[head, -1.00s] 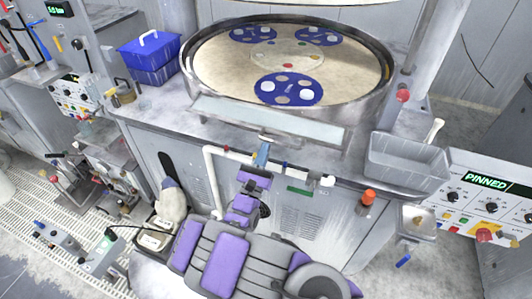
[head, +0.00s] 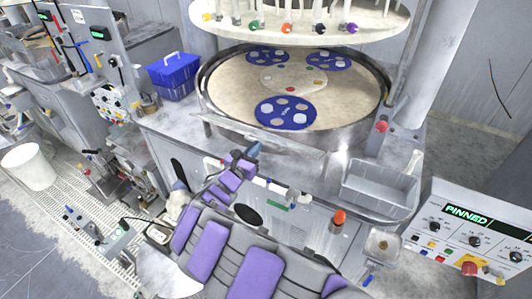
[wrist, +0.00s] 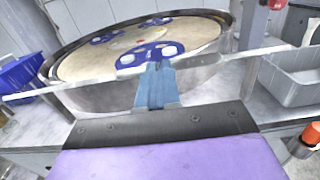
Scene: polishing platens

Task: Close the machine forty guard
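The guard (head: 270,140) is a long, pale, see-through panel low along the front of the round polishing bath. In the wrist view the guard (wrist: 85,88) is a thin slanting strip crossing in front of the bath wall. My gripper (head: 254,149) is at the panel's front, left of its middle. In the wrist view the blue fingers of my gripper (wrist: 158,70) are together with no gap visible, overlapping the strip. I cannot tell whether they touch it. No machine number is readable.
The bath's rim (head: 204,88) surrounds blue carriers under a raised upper plate (head: 300,18). A blue box (head: 172,72) stands left and a grey tray (head: 380,190) right. A control panel (head: 465,235) reads PINNED.

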